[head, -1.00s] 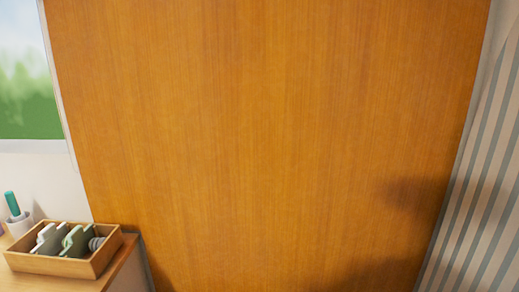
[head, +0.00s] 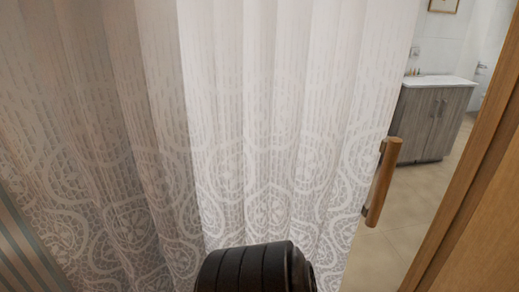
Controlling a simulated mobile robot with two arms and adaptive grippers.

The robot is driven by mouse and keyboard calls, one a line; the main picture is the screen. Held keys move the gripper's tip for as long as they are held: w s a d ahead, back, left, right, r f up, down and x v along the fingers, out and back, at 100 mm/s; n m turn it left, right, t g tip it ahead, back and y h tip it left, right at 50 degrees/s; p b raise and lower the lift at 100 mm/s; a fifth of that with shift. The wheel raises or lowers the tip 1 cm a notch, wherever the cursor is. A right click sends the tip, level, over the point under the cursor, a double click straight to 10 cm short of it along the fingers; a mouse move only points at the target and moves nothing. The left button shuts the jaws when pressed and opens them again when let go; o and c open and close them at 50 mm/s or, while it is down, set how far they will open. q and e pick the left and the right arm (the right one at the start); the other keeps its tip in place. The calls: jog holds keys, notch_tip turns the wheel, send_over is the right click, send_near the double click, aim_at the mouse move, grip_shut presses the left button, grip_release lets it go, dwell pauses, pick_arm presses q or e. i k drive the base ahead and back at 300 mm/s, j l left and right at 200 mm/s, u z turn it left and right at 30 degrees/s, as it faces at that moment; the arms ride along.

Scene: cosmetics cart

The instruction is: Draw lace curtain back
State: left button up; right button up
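The white lace curtain (head: 240,120) hangs in folds and fills the left and middle of the head view. Round lace patterns cover its lower part. A wooden handle (head: 382,182) stands upright at its right edge, with nothing holding it. The curtain covers most of the opening, and a gap shows to the right of the handle. A black ribbed cylindrical part, which looks like one of my arm links, rises at the bottom middle in front of the curtain. Neither gripper shows.
A wooden door frame or panel edge (head: 462,215) slants up the right side. Through the gap are a tiled floor (head: 408,228) and a grey wood cabinet (head: 432,120) with a white top. A striped surface (head: 22,255) is at the lower left.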

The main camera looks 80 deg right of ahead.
aim_at(389, 27)
jog(key=z, duration=3.45)
